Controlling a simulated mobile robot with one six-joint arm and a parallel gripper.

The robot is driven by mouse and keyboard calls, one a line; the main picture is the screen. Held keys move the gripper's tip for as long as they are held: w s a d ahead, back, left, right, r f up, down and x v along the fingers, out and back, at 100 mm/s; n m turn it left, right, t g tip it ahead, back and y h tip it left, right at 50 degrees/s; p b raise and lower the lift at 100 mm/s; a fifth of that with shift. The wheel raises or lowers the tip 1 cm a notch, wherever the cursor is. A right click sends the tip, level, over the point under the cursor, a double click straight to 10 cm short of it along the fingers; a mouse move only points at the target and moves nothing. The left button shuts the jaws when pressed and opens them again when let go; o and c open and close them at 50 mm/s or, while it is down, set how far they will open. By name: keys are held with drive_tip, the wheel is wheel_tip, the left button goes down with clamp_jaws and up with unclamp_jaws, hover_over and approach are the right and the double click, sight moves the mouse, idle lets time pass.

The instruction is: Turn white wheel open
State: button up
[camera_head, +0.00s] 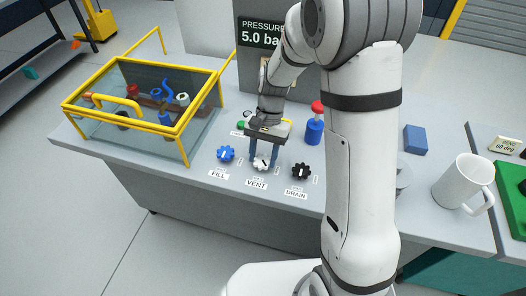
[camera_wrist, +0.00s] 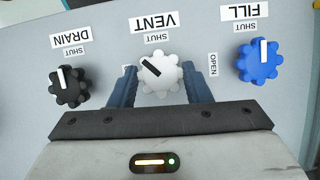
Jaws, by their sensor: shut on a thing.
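The white wheel (camera_head: 262,163) sits on the bench above the VENT label, between the blue and black wheels. In the wrist view the white wheel (camera_wrist: 158,73) has a black pointer line, slanted off the SHUT mark and not at the OPEN mark. My gripper (camera_head: 264,160) reaches down over it. In the wrist view my gripper (camera_wrist: 160,88) has one blue finger on each side of the wheel, shut on it. The OPEN label (camera_wrist: 213,64) lies to the right of the wheel in that view.
The blue FILL wheel (camera_head: 226,154) and black DRAIN wheel (camera_head: 300,171) stand close on either side. A yellow-framed glass tank (camera_head: 150,110) is at left. A blue bottle with a red top (camera_head: 315,128), a blue block (camera_head: 415,139) and a white mug (camera_head: 461,182) stand to the right.

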drive_tip(key=n+h, duration=0.1)
drive_tip(key=n, duration=0.1)
drive_tip(key=n+p, duration=0.1)
drive_tip(key=n, duration=0.1)
drive_tip(key=shift+w+a+r+n+h, duration=0.15)
drive_tip(key=shift+n+h, duration=0.15)
drive_tip(key=shift+h, duration=0.1)
drive_tip(key=shift+a+n+h+p, duration=0.1)
drive_tip(key=shift+n+h+p, duration=0.55)
drive_tip(key=shift+n, duration=1.85)
drive_tip(key=shift+h, duration=0.35)
drive_tip(key=o, duration=1)
drive_tip(key=v, duration=0.7)
drive_tip(key=shift+r, duration=0.3)
